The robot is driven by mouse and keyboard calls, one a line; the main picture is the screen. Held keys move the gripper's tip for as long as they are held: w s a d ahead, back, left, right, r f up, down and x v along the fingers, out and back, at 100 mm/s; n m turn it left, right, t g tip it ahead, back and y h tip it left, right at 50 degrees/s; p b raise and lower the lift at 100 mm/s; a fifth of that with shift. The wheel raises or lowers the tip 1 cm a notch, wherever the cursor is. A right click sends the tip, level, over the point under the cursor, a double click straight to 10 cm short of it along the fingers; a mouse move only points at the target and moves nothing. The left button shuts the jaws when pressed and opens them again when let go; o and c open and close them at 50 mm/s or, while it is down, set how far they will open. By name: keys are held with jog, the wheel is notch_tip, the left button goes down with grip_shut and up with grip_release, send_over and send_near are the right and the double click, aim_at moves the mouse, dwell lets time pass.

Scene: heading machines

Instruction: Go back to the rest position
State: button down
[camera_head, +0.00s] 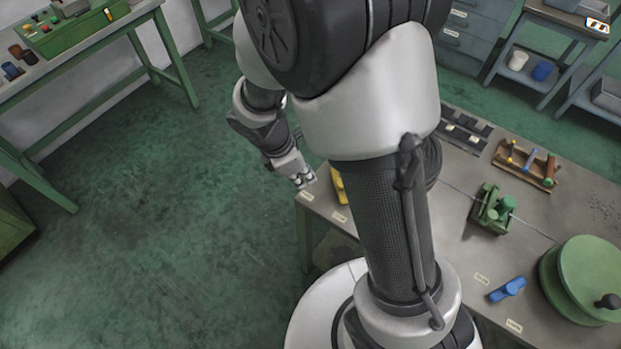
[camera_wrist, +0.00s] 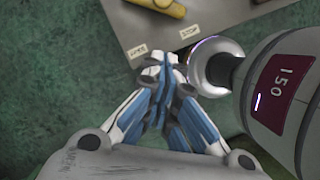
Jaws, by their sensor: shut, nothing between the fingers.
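My gripper (camera_head: 303,180) is at the left corner of the grey workbench (camera_head: 330,207), beside its edge. In the wrist view my gripper (camera_wrist: 166,70) has its blue and white fingers drawn together at the tips, with nothing held. A yellow object (camera_head: 338,186) lies on the bench just right of the gripper, partly hidden by my arm. It also shows at the top of the wrist view (camera_wrist: 160,6), apart from the fingers.
The bench also holds a green fixture (camera_head: 493,208), a wooden tool tray (camera_head: 525,165), a blue object (camera_head: 507,289) and a green drum (camera_head: 588,275). A green-legged table (camera_head: 80,60) stands at upper left. Green floor (camera_head: 190,220) left of the bench is clear.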

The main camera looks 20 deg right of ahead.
jog(key=shift+a+r, duration=0.15)
jog(key=shift+r, duration=0.5)
jog(key=s+d+r+m+t+y+b, duration=0.1)
jog(key=s+r+m+t+y, duration=0.2)
jog(key=s+r+m, duration=1.2)
notch_tip(320, 180, up, 4)
jog(key=m+t, duration=0.1)
jog(key=m, duration=0.2)
jog(key=shift+s+d+t+y+b, duration=0.2)
jog(key=shift+t+y+b, duration=0.1)
jog(key=shift+b, duration=0.05)
jog(key=shift+d+f, duration=0.1)
jog(key=shift+d, duration=0.05)
